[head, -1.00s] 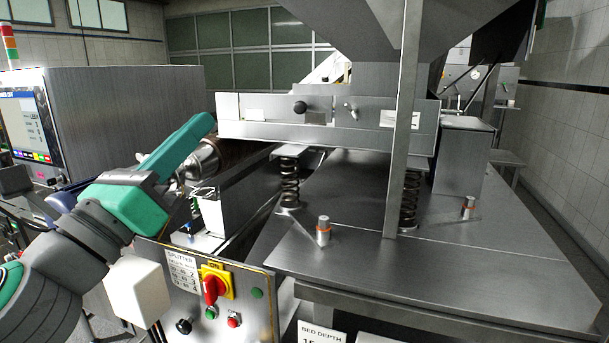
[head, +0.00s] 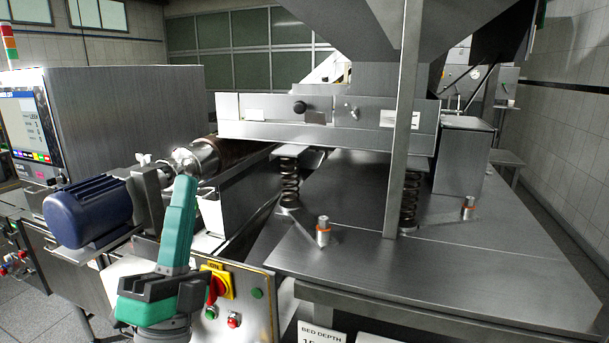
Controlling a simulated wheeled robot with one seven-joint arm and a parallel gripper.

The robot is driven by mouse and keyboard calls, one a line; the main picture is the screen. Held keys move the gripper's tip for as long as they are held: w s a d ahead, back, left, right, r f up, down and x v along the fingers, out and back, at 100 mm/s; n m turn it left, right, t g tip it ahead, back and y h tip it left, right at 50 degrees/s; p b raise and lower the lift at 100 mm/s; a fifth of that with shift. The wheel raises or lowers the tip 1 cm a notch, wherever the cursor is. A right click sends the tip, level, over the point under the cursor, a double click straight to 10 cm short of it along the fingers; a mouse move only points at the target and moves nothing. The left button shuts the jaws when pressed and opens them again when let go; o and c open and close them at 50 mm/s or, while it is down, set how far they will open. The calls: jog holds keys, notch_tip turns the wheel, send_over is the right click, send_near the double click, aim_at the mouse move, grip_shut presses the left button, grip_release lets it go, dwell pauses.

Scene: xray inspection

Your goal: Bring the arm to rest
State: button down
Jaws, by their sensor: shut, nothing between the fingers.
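My gripper (head: 184,188) is at the lower left of the head view. Its long teal fingers are together, shut and empty, and point upward. Its dark jaw base and teal body are at the bottom of the picture. In the picture the fingertips overlap the metal shaft end of the conveyor roller; I cannot tell the gap in depth. The fingers also hide part of the motor mount, and the gripper's body covers the left part of the splitter control panel (head: 256,325).
A blue motor (head: 88,211) is left of my fingers, beside the steel inspection cabinet (head: 125,115) with its screen (head: 28,128). A red and yellow rotary switch (head: 222,283) is close right of the gripper. A spring-mounted hopper machine (head: 330,120) fills the right.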

jog(key=s+d+f+n+g+y, duration=0.1)
jog(key=d+f+n+g+y, duration=0.2)
jog(key=f+n, duration=0.65)
jog(key=s+d+f+n+g+y, duration=0.1)
jog(key=s+d+f+n+y, duration=0.25)
jog(key=f, duration=1.15)
jog(key=w+d+f+n+g+y, duration=0.1)
jog(key=d+f+n+g+y, duration=0.2)
jog(key=f+n+y, duration=0.65)
jog(key=s+d+f+m+g+h, duration=0.1)
jog(key=s+d+f+g+h, duration=0.2)
jog(key=s+f, duration=0.4)
jog(key=s+d+f+m+h, duration=0.1)
jog(key=s+d+f+h, duration=0.25)
jog(key=s+f, duration=0.4)
jog(key=s+f+g+h, duration=0.3)
jog(key=s+f, duration=0.5)
jog(key=s, duration=0.4)
jog(key=shift+d+m+g+h, duration=0.15)
jog(key=shift+m+g+h, duration=0.15)
jog(key=shift+m+h, duration=0.15)
jog(key=shift+w, duration=0.1)
